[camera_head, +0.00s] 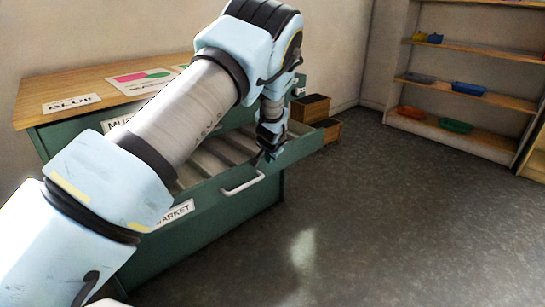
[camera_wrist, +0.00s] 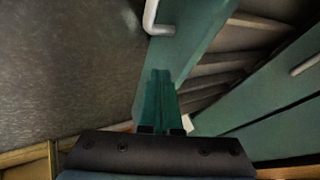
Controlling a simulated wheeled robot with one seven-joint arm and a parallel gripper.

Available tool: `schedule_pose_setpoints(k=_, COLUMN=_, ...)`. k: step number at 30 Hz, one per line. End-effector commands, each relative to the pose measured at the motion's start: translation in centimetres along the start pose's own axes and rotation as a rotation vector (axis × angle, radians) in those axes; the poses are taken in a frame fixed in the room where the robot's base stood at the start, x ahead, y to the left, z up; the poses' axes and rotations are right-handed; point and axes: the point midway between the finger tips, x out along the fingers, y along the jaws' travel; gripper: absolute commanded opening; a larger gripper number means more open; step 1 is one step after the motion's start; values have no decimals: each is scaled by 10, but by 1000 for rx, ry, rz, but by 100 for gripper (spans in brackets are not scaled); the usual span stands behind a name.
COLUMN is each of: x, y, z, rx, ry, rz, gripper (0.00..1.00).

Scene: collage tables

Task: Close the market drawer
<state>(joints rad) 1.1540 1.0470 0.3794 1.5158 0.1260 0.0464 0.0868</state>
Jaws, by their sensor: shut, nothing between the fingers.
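The market drawer (camera_head: 212,196) is a green drawer with a white "MARKET" label (camera_head: 176,213) and a white bar handle (camera_head: 243,182). It stands pulled out, with its slatted inside (camera_head: 222,148) showing. My gripper (camera_head: 266,158) is shut and empty, pointing down close to the top edge of the drawer front, right of the handle. In the wrist view, the shut fingers (camera_wrist: 160,78) overlap the green drawer front (camera_wrist: 188,45), with the handle (camera_wrist: 154,16) just beyond their tips. I cannot tell whether they touch the front. My arm hides part of the drawer.
The green cabinet has a wooden top (camera_head: 45,88) with a label and a poster. Another closed drawer front (camera_wrist: 265,110) lies behind the open one. Wooden boxes (camera_head: 310,108) stand behind. Shelves (camera_head: 450,130) hold coloured trays at right. The grey floor (camera_head: 380,220) is clear.

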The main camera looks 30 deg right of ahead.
Motion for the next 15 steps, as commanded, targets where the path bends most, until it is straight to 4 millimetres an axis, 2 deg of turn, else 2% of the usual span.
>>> schedule_pose_setpoints(k=6, x=8, y=-15, z=0, rx=2, ry=0, rz=2, gripper=0)
schedule_pose_setpoints(k=15, x=9, y=-17, z=0, rx=3, ry=0, rz=2, gripper=0)
